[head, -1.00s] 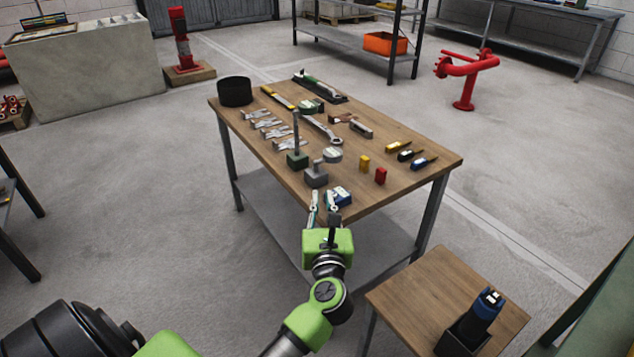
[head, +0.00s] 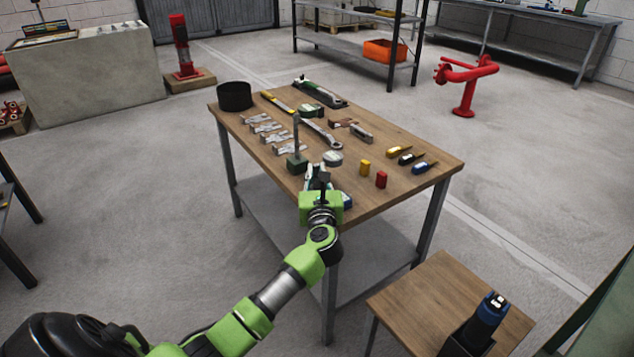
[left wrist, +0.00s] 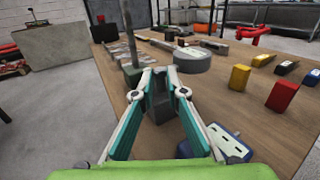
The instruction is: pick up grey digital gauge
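The grey gauge (left wrist: 158,104), a dark grey block with a narrower upper part, stands near the close end of the wooden table (head: 400,190). In the head view it is mostly hidden by my left gripper (head: 318,176). In the left wrist view my left gripper (left wrist: 160,72) has its two fingers apart, with the grey gauge between and just beyond them. I cannot see clear contact with it. My right gripper is not in view.
A green block with a tall rod (head: 297,160) stands just left of the gauge. A round grey disc (head: 333,158) is behind it. A blue device (left wrist: 229,143) lies close on the right. Yellow (head: 365,168) and red (head: 381,179) blocks stand further right.

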